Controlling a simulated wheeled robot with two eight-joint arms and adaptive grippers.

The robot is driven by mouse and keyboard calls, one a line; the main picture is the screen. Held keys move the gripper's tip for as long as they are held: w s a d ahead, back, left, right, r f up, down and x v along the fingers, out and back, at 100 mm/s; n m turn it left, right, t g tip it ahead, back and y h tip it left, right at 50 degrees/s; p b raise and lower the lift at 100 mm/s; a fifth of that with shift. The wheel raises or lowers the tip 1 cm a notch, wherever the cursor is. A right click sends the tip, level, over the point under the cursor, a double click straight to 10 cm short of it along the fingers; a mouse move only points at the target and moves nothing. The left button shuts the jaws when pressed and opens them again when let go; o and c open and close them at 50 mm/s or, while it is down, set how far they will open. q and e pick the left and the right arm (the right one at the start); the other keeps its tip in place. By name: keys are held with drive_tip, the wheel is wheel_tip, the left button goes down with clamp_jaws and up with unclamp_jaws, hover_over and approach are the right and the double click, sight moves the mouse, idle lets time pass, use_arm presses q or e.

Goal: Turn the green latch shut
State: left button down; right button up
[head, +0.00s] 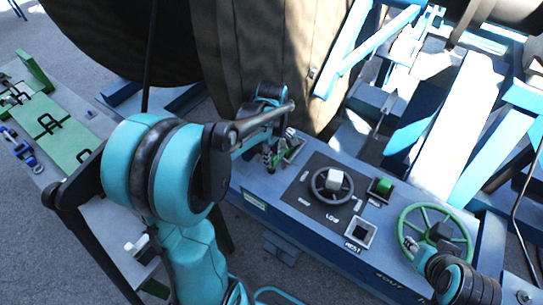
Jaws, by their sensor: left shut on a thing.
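My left gripper (271,160) is shut at the far left end of the blue console (290,222). A small green part (267,152) shows between its fingers; it looks like the green latch, but the fingers hide most of it and I cannot tell its angle. A separate green block (383,186) sits in a dark square holder on the console. My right gripper (411,245) is at the left rim of the green handwheel (433,224); its fingers are too small and covered to tell open from shut.
A dark dial (333,184) with a pale knob and an empty square socket (360,233) lie between the grippers. A large cable reel (275,60) stands behind the console. Blue frame beams (465,120) rise at right. A green-topped bench (50,125) stands at left.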

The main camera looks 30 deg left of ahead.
use_arm(q)
drive_tip(key=c, duration=1.3)
unclamp_jaws()
drive_tip(key=shift+r, duration=0.1)
wheel_tip(320, 180, up, 12)
drive_tip(key=shift+f, duration=0.1)
